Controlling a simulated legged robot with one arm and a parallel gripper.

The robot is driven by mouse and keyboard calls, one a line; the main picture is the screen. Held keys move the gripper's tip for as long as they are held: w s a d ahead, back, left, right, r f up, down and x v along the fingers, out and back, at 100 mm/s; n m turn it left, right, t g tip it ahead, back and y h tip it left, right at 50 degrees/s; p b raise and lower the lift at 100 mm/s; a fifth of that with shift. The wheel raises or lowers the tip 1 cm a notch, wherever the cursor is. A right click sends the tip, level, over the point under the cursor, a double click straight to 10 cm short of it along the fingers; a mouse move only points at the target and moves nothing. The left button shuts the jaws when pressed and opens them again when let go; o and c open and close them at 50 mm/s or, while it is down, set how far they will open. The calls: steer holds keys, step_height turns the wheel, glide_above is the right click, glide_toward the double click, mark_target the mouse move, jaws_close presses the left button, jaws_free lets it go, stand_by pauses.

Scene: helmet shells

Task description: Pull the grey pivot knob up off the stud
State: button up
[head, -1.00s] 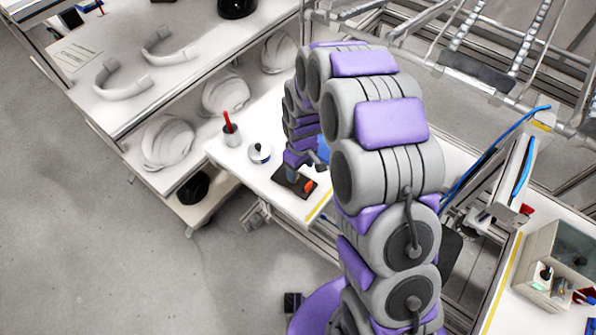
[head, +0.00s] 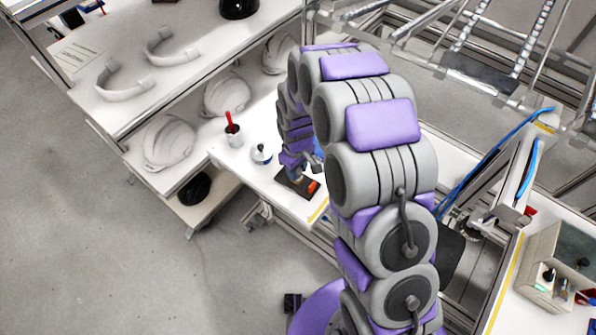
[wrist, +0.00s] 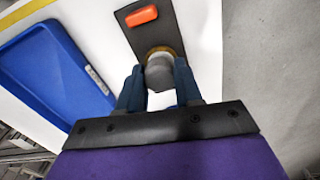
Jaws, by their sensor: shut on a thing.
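My gripper (wrist: 159,84) has its two blue fingers on either side of the grey pivot knob (wrist: 159,70) in the wrist view. A brass-coloured ring (wrist: 165,50) shows at the knob's far edge, over a dark plate (wrist: 145,38). The stud is hidden, and I cannot tell whether the knob is still seated on it. In the head view my gripper (head: 297,173) points down over the same dark plate (head: 284,179), and the knob is too small there to make out.
An orange-red piece (wrist: 142,16) lies on the plate beyond the knob. A blue tray (wrist: 55,70) is at the left in the wrist view. A white round container (head: 261,155) and a cup with a red-handled tool (head: 232,136) stand left of my gripper. White helmet shells (head: 168,142) fill a shelf.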

steer(key=shift+a+r, duration=0.2)
steer(key=shift+a, duration=0.8)
steer(key=shift+d+r+p, duration=0.35)
steer(key=shift+d+r, duration=0.2)
steer(key=shift+d, duration=0.15)
steer(key=shift+a+f, duration=0.1)
steer(key=shift+a, duration=0.8)
steer(key=shift+d+r, duration=0.25)
steer(key=shift+d, duration=0.35)
steer(key=shift+d+r, duration=0.25)
steer(key=shift+d, duration=0.35)
steer(key=shift+d+r+p, duration=0.1)
steer(key=shift+r+p, duration=0.1)
steer(key=shift+p, duration=0.1)
steer(key=shift+a+r, duration=0.1)
steer(key=shift+a, duration=0.2)
